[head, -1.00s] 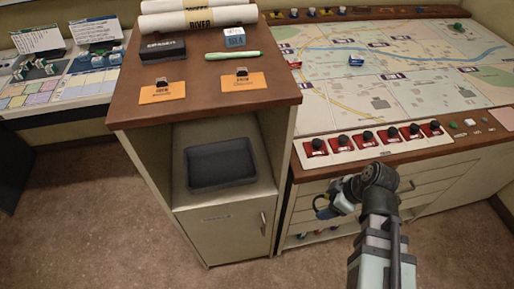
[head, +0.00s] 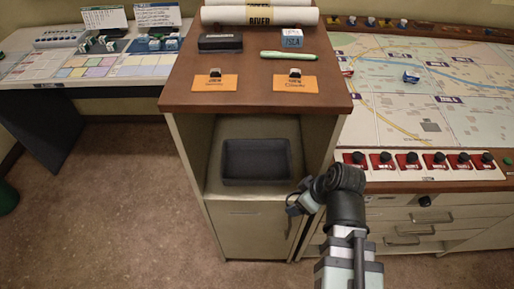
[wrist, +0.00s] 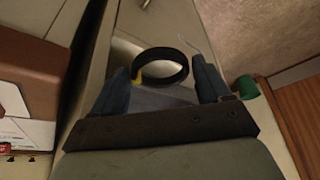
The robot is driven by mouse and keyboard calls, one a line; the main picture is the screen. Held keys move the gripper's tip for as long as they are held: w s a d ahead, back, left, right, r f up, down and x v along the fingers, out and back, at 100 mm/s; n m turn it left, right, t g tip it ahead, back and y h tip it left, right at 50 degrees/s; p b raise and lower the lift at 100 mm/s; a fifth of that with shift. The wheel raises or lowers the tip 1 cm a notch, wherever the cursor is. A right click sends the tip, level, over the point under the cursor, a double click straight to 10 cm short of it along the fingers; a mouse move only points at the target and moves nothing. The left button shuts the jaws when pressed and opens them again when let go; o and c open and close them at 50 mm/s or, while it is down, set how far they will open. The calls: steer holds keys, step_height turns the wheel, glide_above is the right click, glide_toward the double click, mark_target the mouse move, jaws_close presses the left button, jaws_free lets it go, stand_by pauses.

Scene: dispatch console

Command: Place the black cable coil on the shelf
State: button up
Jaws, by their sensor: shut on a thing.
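The black cable coil (wrist: 186,66) is a ring with a yellow tie, seen between the fingers of my gripper (wrist: 160,82) in the wrist view. My gripper is shut on it. In the head view my gripper (head: 297,203) is at the right front of the cabinet, just below and outside the open shelf (head: 238,192); the coil is hard to make out there. The shelf is the open compartment under the brown top. A black tray (head: 257,181) stands on it.
The brown cabinet top (head: 245,94) overhangs the shelf and carries rolled maps, two orange cards (head: 214,84), a black case (head: 220,42) and a green pen (head: 290,55). A map console (head: 400,110) with red switches is at the right. Shelf room beside the tray is narrow.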

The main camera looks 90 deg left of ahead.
steer(key=s+a+r+m+t+y, duration=0.1)
steer(key=s+a+m, duration=0.2)
steer(key=a+m, duration=0.15)
steer(key=s+a+m+t+y, duration=0.1)
steer(key=s+a+m+t, duration=0.1)
steer(key=a+m, duration=0.3)
glide_toward(273, 131)
steer(key=shift+s+a+f+h, duration=0.1)
steer(key=shift+a+f+h, duration=0.05)
steer(key=shift+a, duration=0.45)
steer(key=shift+a+f+h, duration=0.15)
steer(key=shift+a+f, duration=0.05)
steer(key=shift+a, duration=0.35)
steer(key=shift+a+f, duration=0.15)
steer(key=shift+f, duration=1)
steer(key=shift+a+f, duration=0.1)
steer(key=shift+f, duration=1.1)
steer(key=shift+f, duration=0.15)
steer(key=o, duration=1)
steer(key=v, duration=0.8)
steer(key=shift+s, duration=0.2)
